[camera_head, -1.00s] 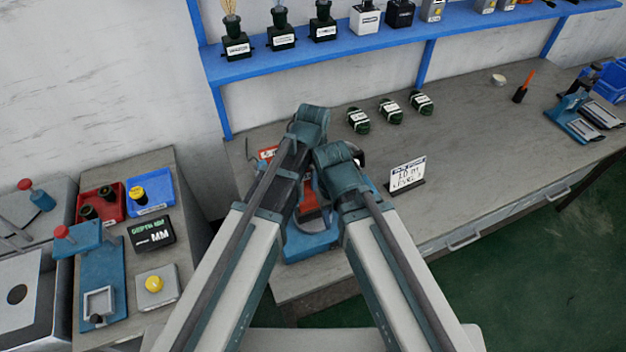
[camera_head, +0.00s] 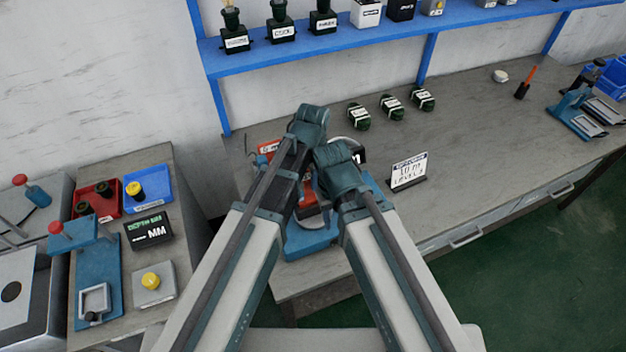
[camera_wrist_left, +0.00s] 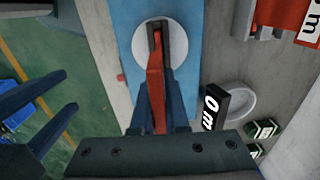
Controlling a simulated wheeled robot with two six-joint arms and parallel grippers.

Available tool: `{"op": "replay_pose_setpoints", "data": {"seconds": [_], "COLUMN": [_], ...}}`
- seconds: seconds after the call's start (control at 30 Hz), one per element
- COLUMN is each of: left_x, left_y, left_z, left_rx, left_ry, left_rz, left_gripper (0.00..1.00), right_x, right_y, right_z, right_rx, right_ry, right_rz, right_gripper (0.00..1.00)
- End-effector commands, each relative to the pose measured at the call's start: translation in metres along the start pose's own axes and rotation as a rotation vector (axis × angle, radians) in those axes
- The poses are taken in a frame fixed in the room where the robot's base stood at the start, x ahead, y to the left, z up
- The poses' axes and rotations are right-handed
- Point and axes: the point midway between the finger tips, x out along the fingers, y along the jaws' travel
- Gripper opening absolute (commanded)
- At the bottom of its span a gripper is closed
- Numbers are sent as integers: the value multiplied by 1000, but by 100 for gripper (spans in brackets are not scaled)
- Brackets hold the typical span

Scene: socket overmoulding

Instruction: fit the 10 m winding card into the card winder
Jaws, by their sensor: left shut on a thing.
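The red winding card (camera_wrist_left: 156,88) is edge-on in the left wrist view. My left gripper (camera_wrist_left: 157,100) is shut on it. The card's far end meets a dark slotted holder (camera_wrist_left: 171,42) on the white disc (camera_wrist_left: 142,47) of the blue card winder (camera_wrist_left: 122,14). I cannot tell how deep the card sits in the holder. In the head view the winder's blue base (camera_head: 310,240) shows between my forearms, which hide most of the grippers. My right gripper (camera_wrist_left: 42,112) shows at the left of the left wrist view, fingers apart and empty, away from the winder.
A black display (camera_wrist_left: 213,106) reading "0 m" stands beside the winder, near a white ring-shaped dish (camera_wrist_left: 240,99). A red piece with a label (camera_wrist_left: 283,14) lies beyond.

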Motion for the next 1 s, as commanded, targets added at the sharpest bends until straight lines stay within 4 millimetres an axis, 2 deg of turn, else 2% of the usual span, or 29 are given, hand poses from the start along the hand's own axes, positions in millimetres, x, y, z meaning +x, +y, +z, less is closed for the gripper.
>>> {"op": "replay_pose_setpoints", "data": {"seconds": [0.43, 0.47, 0.63, 1.0], "left_x": [12, 11, 10, 9], "left_y": [0, 0, 0, 0], "left_z": [0, 0, 0, 0], "left_rx": [0, 0, 0, 0], "left_ry": [0, 0, 0, 0], "left_rz": [0, 0, 0, 0], "left_gripper": [0, 16, 46, 47], "right_x": [12, 11, 10, 9], "right_y": [-1, -1, -1, -1], "right_z": [-1, -1, -1, 0], "right_rx": [0, 0, 0, 0], "right_ry": [0, 0, 0, 0], "right_rz": [0, 0, 0, 0], "right_gripper": [50, 50, 50, 50]}}
